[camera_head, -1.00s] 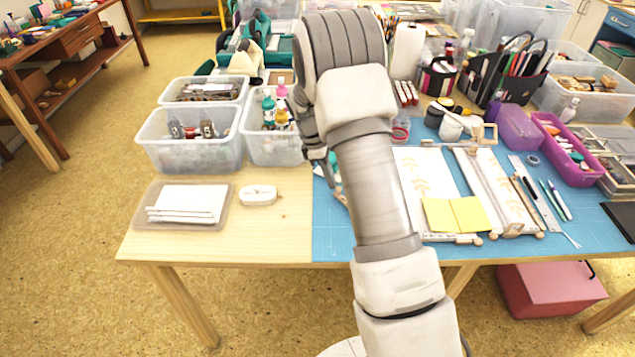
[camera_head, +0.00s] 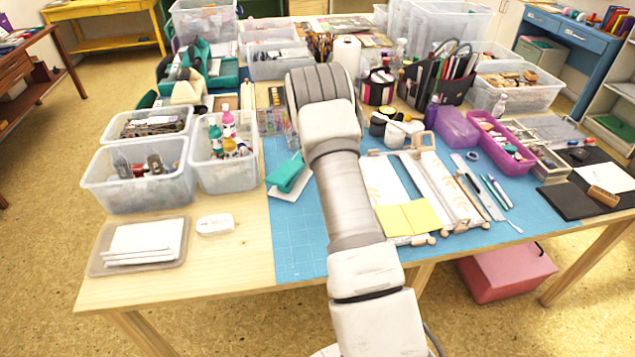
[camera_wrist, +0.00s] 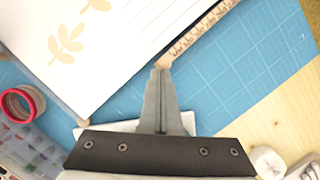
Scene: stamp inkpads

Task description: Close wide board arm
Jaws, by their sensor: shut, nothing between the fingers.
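A white board with pale leaf prints (camera_wrist: 90,45) fills the upper left of the wrist view. It also shows in the head view (camera_head: 382,178), partly hidden by my arm. A wooden ruler strip (camera_wrist: 203,34) runs along its edge. In the head view my gripper is hidden behind my arm. To the board's right lies a narrower white piece with wooden edges (camera_head: 440,185). I cannot tell which piece is the wide board arm.
Yellow sticky notes (camera_head: 408,217) lie over the boards' front part. A teal item (camera_head: 287,172) lies left of my arm on the blue mat (camera_head: 300,238). A red-rimmed round container (camera_wrist: 20,105) is near the board. A ruler and pens (camera_head: 497,190) lie to the right.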

